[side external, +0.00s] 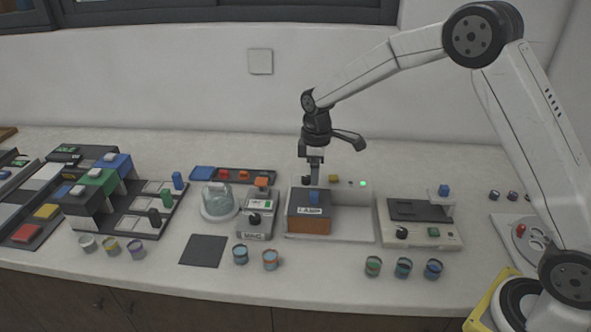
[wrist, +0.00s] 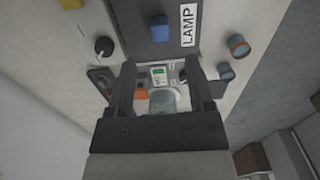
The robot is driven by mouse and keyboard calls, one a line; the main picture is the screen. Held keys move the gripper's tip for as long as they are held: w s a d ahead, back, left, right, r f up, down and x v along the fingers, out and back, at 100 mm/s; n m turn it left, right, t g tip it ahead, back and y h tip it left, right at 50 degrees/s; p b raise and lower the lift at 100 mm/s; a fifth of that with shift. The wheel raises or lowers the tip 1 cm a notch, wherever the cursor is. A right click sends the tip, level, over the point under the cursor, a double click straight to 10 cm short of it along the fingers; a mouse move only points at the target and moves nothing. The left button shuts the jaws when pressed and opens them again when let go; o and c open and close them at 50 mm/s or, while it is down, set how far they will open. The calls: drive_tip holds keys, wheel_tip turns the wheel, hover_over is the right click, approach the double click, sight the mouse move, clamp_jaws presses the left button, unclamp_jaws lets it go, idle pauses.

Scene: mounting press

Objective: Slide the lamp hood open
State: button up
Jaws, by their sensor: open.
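The lamp hood (side external: 296,205) is a dark cover with a brown front, a white label and a blue knob (side external: 314,197) on top. It sits at the left part of a pale tray-like base (side external: 355,228). In the wrist view the hood (wrist: 165,52) shows at the top, with its LAMP label (wrist: 188,25) and the blue knob (wrist: 159,28). My gripper (side external: 313,181) hangs above the hood, just over the knob. In the wrist view my gripper (wrist: 160,70) is open and empty, with the knob beyond its fingertips, not between them.
A grey device marked MAG (side external: 257,222) and a clear domed vessel (side external: 219,203) stand left of the hood. A pale device with a blue knob (side external: 422,222) stands to the right. Small cups, such as one orange-banded cup (side external: 271,260), stand in front. A green light (side external: 362,184) glows on the base's back.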

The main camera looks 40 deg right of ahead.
sight(314, 194)
drive_tip(key=shift+f, duration=3.55)
drive_tip(key=shift+c, duration=0.2)
clamp_jaws()
